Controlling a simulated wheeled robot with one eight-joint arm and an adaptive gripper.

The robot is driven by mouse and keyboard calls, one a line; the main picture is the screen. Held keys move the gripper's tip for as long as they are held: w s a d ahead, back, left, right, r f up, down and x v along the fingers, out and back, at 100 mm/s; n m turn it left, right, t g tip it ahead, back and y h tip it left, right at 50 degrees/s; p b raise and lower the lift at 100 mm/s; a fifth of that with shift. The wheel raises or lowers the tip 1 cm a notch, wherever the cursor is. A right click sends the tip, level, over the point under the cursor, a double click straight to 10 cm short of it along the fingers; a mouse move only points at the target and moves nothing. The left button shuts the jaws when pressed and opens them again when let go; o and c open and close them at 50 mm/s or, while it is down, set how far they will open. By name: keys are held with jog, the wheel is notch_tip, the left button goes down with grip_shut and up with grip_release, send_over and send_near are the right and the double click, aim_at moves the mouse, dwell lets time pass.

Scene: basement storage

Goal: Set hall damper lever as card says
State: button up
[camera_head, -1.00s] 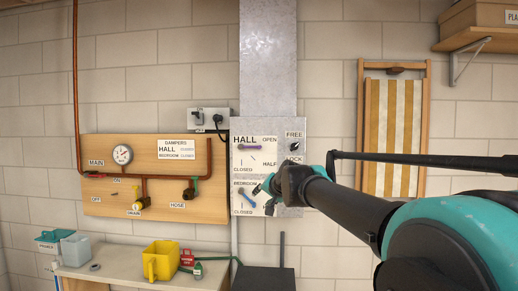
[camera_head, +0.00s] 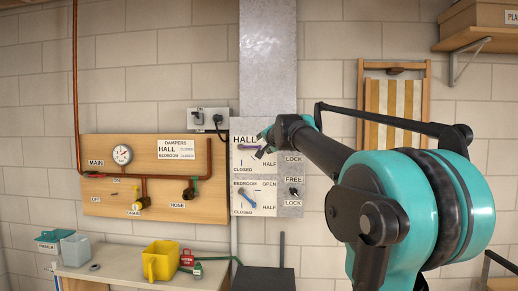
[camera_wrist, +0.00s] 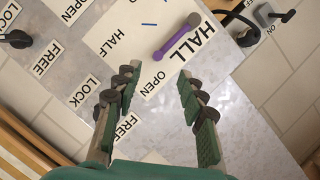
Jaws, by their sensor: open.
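The card (camera_head: 186,149) on the wooden board reads DAMPERS, with HALL and BEDROOM both marked CLOSED. The purple hall damper lever (camera_wrist: 177,42) lies on the white HALL plate (camera_wrist: 125,28), its knobbed end toward the OPEN label. In the head view the lever (camera_head: 246,148) is partly hidden by my gripper (camera_head: 262,146). My gripper is open and empty; in the wrist view its fingertips (camera_wrist: 156,82) point at the plate, with the lever just beyond and between them, apparently untouched.
Below is the BEDROOM plate with a blue lever (camera_head: 247,199) and its own FREE/LOCK knob (camera_head: 293,192). A switch box (camera_head: 207,118) with a cable sits upper left. The pipe board (camera_head: 105,195) is at left, above a bench with a yellow container (camera_head: 161,261).

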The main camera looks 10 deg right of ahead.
aim_at(260, 147)
jog(key=x, duration=0.9)
jog(key=shift+w+f, duration=0.15)
jog(key=shift+w, duration=0.1)
jog(key=shift+c, duration=0.3)
grip_shut()
